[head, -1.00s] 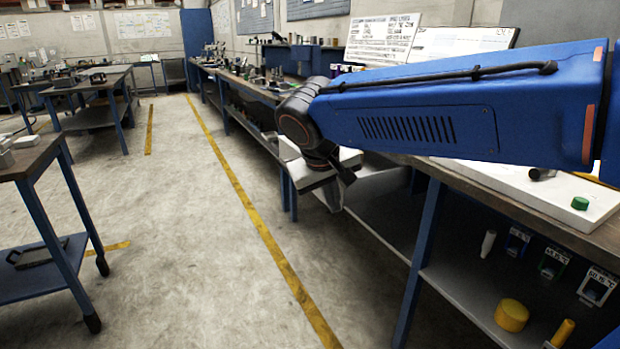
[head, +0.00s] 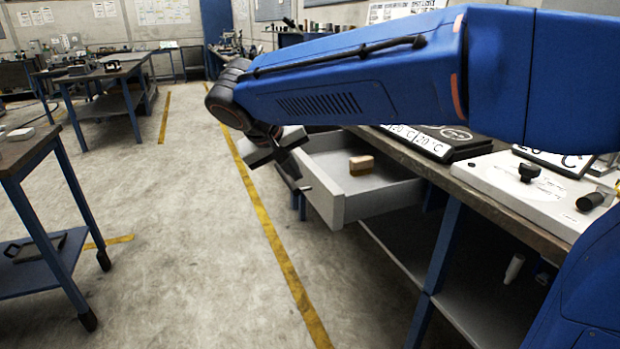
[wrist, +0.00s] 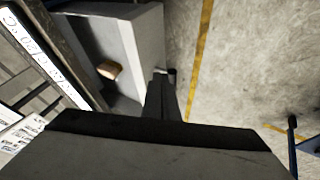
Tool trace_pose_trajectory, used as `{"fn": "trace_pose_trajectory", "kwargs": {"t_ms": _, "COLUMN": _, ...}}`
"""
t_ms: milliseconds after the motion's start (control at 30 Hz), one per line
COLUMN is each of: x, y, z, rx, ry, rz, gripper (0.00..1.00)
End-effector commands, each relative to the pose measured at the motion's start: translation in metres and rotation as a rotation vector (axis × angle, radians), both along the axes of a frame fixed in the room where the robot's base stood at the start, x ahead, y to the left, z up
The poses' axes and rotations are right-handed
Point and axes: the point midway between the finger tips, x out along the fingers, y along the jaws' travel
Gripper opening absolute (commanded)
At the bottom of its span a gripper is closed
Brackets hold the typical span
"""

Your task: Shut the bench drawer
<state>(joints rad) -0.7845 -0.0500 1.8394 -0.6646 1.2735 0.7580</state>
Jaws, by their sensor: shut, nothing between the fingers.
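The light grey bench drawer (head: 385,203) stands pulled out from under the bench top, over the aisle. It also shows in the wrist view (wrist: 143,40). A small tan and brown block (head: 361,165) lies inside it, and shows in the wrist view too (wrist: 110,70). My gripper (head: 300,188) is shut and empty, on the aisle side of the drawer front. In the wrist view my fingers (wrist: 165,80) point down beside the drawer front. I cannot tell whether they touch it. My arm hides part of the drawer's far side.
The workbench (head: 420,163) carries a dark plate (head: 440,140) and a white plate with knobs (head: 500,185). A lower shelf (head: 465,310) runs beneath it. The aisle floor (head: 190,240) with its yellow line is clear. A side table (head: 20,155) stands at the left.

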Motion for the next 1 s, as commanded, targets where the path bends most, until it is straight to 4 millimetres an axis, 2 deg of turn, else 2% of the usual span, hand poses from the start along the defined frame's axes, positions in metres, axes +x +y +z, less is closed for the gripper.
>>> {"fn": "trace_pose_trajectory", "kwargs": {"t_ms": 600, "x": 0.043, "y": -0.029, "z": -0.068, "rx": -0.002, "ry": 0.002, "rz": -0.001, "gripper": 0.00}}
{"fn": "trace_pose_trajectory", "kwargs": {"t_ms": 767, "x": 0.048, "y": -0.032, "z": -0.077, "rx": -0.001, "ry": 0.002, "rz": 0.000, "gripper": 0.00}}
{"fn": "trace_pose_trajectory", "kwargs": {"t_ms": 1000, "x": 0.049, "y": -0.033, "z": -0.078, "rx": -0.001, "ry": 0.001, "rz": 0.000, "gripper": 0.00}}
